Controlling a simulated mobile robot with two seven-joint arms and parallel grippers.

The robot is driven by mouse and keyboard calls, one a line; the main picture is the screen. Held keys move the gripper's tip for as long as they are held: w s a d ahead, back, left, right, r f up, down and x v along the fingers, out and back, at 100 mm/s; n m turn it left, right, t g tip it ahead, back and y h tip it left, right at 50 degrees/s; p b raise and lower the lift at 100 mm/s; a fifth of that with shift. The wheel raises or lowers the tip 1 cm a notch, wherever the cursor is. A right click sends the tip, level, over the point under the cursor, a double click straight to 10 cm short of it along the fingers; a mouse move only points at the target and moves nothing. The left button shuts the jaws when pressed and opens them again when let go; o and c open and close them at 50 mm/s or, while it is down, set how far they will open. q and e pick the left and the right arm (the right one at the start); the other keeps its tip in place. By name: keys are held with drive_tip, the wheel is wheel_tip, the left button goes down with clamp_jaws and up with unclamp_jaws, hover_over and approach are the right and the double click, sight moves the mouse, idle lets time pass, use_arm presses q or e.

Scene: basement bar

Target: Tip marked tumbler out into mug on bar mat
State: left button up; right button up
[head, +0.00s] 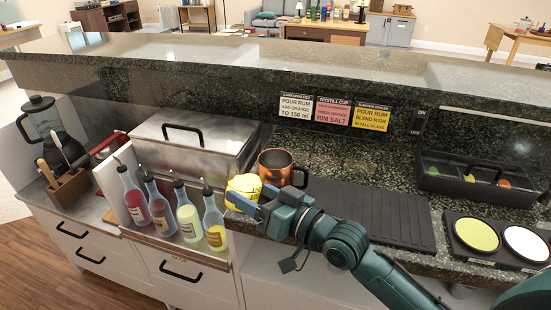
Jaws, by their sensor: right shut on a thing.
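My right gripper (254,197) is shut on a yellow tumbler (243,184) with dark marking on its side. The tumbler is held just left of and in front of the copper mug (275,165) and looks tilted. Its contents cannot be made out. The mug stands upright at the left end of the black ribbed bar mat (375,211). My gripper and the tumbler hide the mug's lower left side. My left gripper is not in view.
Several bottles with pourers (188,213) stand in a rack at the left front. A steel lidded bin (190,140) is behind them. A black garnish caddy (477,178) and a two-dish rimmer tray (500,240) are at the right. The mat's middle is clear.

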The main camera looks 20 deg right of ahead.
drive_tip(key=shift+m, duration=0.7)
drive_tip(key=r, duration=0.1)
drive_tip(key=r+p, duration=0.1)
drive_tip(key=r, duration=0.2)
drive_tip(key=shift+w+d+r+p, duration=0.2)
drive_tip(key=shift+w+d+p, duration=0.05)
drive_tip(key=shift+d+p, duration=0.15)
drive_tip(key=shift+w+d+r+m+p, duration=0.2)
drive_tip(key=shift+d+r+m, duration=0.05)
drive_tip(key=shift+r+m, duration=0.2)
drive_tip(key=shift+w+d+r+m+p, duration=0.2)
drive_tip(key=shift+r+m, duration=0.15)
drive_tip(key=shift+r, duration=0.1)
drive_tip(key=shift+r+m, duration=0.1)
drive_tip(key=shift+m, duration=0.3)
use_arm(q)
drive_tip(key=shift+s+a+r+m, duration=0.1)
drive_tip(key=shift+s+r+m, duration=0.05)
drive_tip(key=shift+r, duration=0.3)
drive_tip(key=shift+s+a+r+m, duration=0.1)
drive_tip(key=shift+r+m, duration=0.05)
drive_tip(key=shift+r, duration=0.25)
use_arm(e)
drive_tip(key=shift+d, duration=0.1)
